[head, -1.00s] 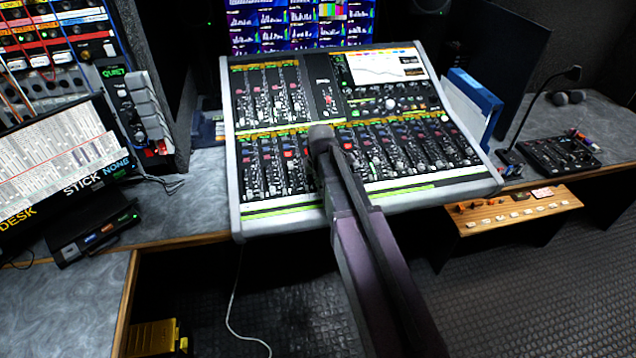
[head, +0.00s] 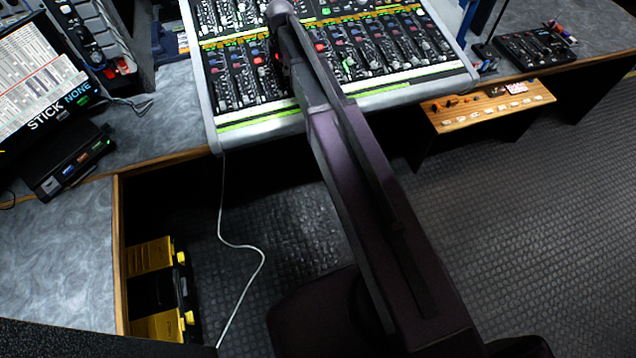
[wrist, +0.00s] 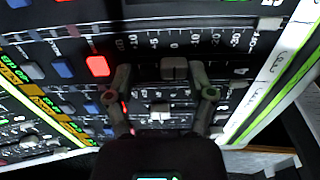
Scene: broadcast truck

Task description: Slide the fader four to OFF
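The mixing console (head: 255,126) stands on the desk, cut off by the top edge of the head view. My arm crosses its middle and hides my gripper there. In the wrist view my gripper (wrist: 161,70) is open over a fader panel, its two fingers apart. A grey fader cap (wrist: 174,69) lies between the fingers, with a gap on each side. Its printed scale (wrist: 185,42) runs towards OFF at the right. Another fader cap (wrist: 160,111) lies below it, nearer the gripper body. I cannot read which channel number either fader has.
A red lit button (wrist: 98,66) is just left of the fingers. A wooden button panel (head: 487,106) juts out at the desk's right front. A small black box (head: 537,50) lies behind it. A white cable (head: 245,247) hangs to the floor near yellow-black cases (head: 152,257).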

